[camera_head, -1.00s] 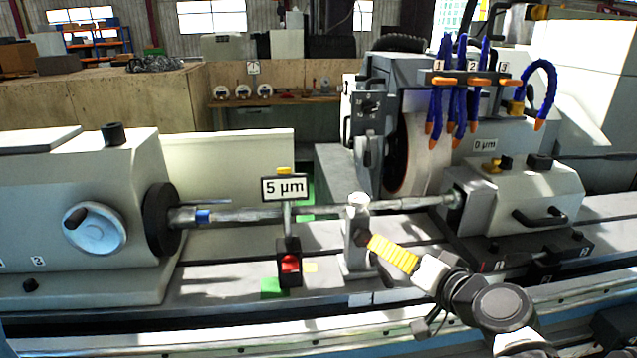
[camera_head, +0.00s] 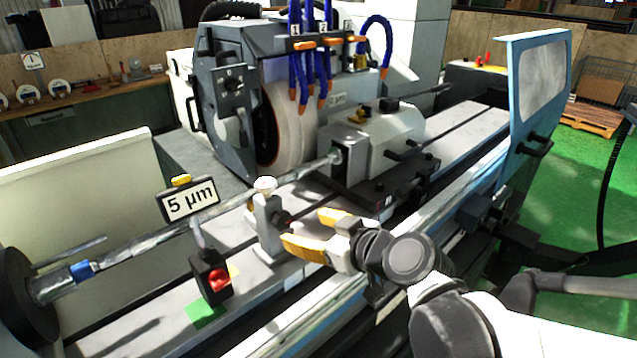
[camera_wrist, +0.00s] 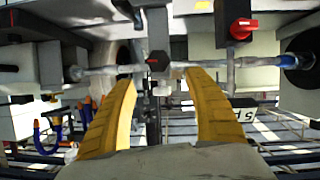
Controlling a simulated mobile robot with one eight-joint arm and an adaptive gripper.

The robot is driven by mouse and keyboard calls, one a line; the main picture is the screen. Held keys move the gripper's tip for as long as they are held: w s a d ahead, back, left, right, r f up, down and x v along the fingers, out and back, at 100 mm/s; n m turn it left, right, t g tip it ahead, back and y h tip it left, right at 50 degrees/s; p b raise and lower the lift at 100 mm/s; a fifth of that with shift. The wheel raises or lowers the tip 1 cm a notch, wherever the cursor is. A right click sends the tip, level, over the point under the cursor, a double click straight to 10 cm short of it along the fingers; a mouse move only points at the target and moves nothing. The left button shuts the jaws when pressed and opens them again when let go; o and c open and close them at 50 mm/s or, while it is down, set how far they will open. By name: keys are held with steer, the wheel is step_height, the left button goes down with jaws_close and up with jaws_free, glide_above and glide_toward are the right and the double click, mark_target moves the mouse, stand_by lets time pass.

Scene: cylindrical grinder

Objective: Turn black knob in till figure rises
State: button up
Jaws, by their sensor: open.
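The black knob (camera_head: 283,218) sits on the side of a pale upright support (camera_head: 266,228) around the long workpiece bar (camera_head: 140,240). In the wrist view the black knob (camera_wrist: 158,64) has a faceted head and shows between the fingertips. My gripper (camera_head: 302,227) has yellow fingers, spread apart and pointing at the knob; it also shows in the wrist view (camera_wrist: 160,80). I cannot tell whether a finger touches the knob. A sign on a small stand reads 5 µm (camera_head: 191,201).
The gauge stand has a red knob (camera_head: 218,280). The grinding wheel (camera_head: 290,125) and blue coolant hoses (camera_head: 310,60) stand behind. The right workhead (camera_head: 385,140) and a blue-framed guard (camera_head: 535,110) are to the right. Green floor (camera_head: 580,230) is open at far right.

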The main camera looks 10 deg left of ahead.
mark_target(285, 221)
steer(key=b+x, duration=0.3)
steer(key=x, duration=0.7)
steer(key=shift+w+a+f+b, duration=0.1)
steer(key=shift+w+b, duration=0.15)
steer(key=shift+b, duration=0.05)
steer(key=c, duration=1.2)
